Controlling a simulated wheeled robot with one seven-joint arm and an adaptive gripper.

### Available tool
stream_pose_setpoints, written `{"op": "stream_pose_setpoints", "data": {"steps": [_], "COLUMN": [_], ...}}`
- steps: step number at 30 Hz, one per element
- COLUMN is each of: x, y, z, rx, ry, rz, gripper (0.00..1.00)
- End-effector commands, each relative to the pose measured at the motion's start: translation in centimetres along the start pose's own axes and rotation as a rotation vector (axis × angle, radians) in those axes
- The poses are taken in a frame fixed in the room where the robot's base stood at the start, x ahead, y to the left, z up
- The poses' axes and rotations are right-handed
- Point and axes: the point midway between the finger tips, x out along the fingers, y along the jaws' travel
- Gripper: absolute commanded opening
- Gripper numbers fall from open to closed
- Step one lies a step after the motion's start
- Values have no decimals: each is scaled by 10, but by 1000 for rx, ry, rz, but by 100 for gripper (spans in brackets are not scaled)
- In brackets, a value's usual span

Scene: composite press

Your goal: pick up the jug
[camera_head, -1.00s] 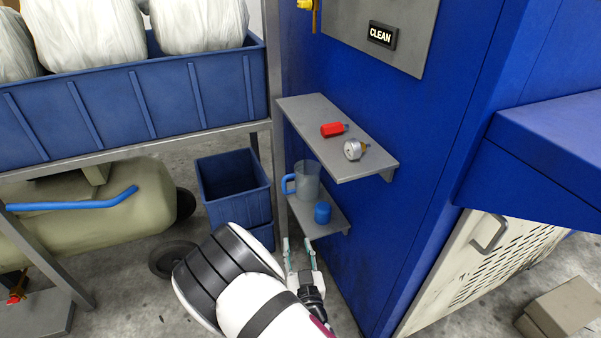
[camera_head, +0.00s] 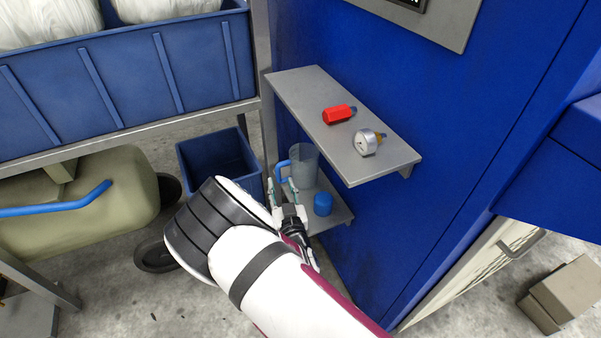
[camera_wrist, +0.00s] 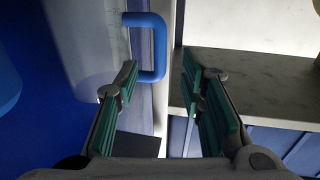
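The jug (camera_head: 305,165) is translucent grey with a blue handle (camera_head: 281,171). It stands upright on the lower grey shelf, partly under the upper shelf. My gripper (camera_head: 282,192) is open and empty, just in front of the handle. In the wrist view the gripper (camera_wrist: 160,85) has its teal-padded fingers spread apart. The blue handle (camera_wrist: 158,48) shows between and beyond the fingertips, nearer the left finger. The jug's clear body (camera_wrist: 95,45) is to the left there, partly hidden by the left finger.
A blue cylinder (camera_head: 322,204) stands beside the jug on the lower shelf (camera_head: 338,215). The upper shelf (camera_head: 300,95) overhangs, bearing a red bottle (camera_head: 339,114) and a gauge (camera_head: 367,142). A blue bin (camera_head: 215,160) stands on the floor to the left.

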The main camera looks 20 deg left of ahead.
Motion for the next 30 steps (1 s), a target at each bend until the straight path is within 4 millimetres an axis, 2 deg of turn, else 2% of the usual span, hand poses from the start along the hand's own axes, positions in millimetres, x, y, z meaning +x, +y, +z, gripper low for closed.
{"op": "stream_pose_setpoints", "data": {"steps": [8, 15, 18, 26, 30], "x": [21, 54, 62, 65, 65], "y": [0, 0, 0, 0, 0], "z": [1, 3, 2, 1, 1], "rx": [-1, 0, 0, 0, 0], "ry": [1, 2, 1, -1, 0], "rz": [-1, -1, -1, 0, 0], "gripper": [36, 36, 36, 36, 6]}}
